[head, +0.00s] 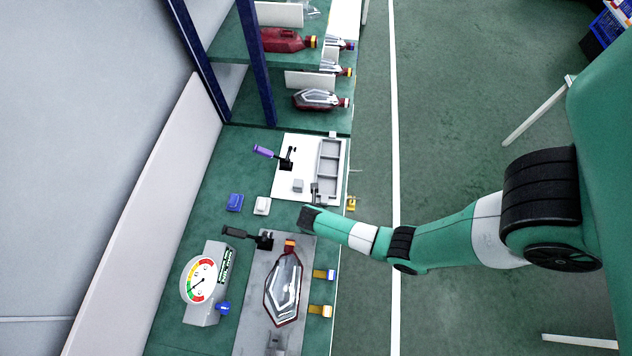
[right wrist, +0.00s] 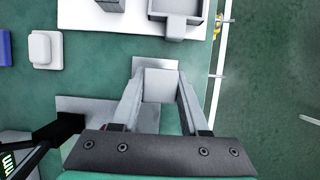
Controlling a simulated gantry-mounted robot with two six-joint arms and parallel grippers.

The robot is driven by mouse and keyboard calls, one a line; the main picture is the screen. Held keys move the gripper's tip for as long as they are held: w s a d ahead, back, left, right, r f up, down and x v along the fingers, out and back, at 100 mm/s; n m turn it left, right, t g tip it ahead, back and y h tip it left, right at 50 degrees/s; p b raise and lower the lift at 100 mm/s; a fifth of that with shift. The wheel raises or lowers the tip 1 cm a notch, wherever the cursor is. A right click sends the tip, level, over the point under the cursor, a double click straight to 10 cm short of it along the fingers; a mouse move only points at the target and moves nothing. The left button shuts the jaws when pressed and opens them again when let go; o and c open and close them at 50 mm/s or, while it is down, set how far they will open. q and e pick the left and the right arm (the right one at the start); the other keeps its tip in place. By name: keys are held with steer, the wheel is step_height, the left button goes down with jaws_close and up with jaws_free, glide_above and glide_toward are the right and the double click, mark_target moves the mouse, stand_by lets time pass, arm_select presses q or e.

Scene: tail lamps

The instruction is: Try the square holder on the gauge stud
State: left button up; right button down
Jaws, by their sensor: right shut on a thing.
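My right gripper (head: 314,194) is over the bench, just in front of the white plate with the grey tray. In the right wrist view its two fingers (right wrist: 158,72) are shut on a pale grey square piece (right wrist: 158,86), seemingly the square holder. In the head view that piece is too small and covered to make out. The gauge (head: 199,280) stands at the lower left, with a coloured dial on a grey body. A blue round part (head: 223,308) sticks out at its right side; I cannot tell whether it is the stud. My left gripper is not in view.
A red and clear lamp (head: 283,290) lies on a grey plate beside the gauge, with a black-handled clamp (head: 240,233) above it. A blue block (head: 234,202) and a white block (head: 262,205) stand left of my gripper. A compartment tray (head: 329,163) lies behind.

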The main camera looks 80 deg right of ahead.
steer(key=shift+r+p, duration=0.1)
steer(key=shift+p, duration=0.3)
steer(key=shift+f, duration=0.25)
stand_by(0.4)
steer(key=shift+f+b, duration=1.45)
steer(key=shift+f, duration=0.1)
steer(key=shift+r, duration=0.1)
steer(key=shift+r+p, duration=0.4)
steer(key=shift+p, duration=0.15)
steer(key=shift+p, duration=0.35)
stand_by(0.6)
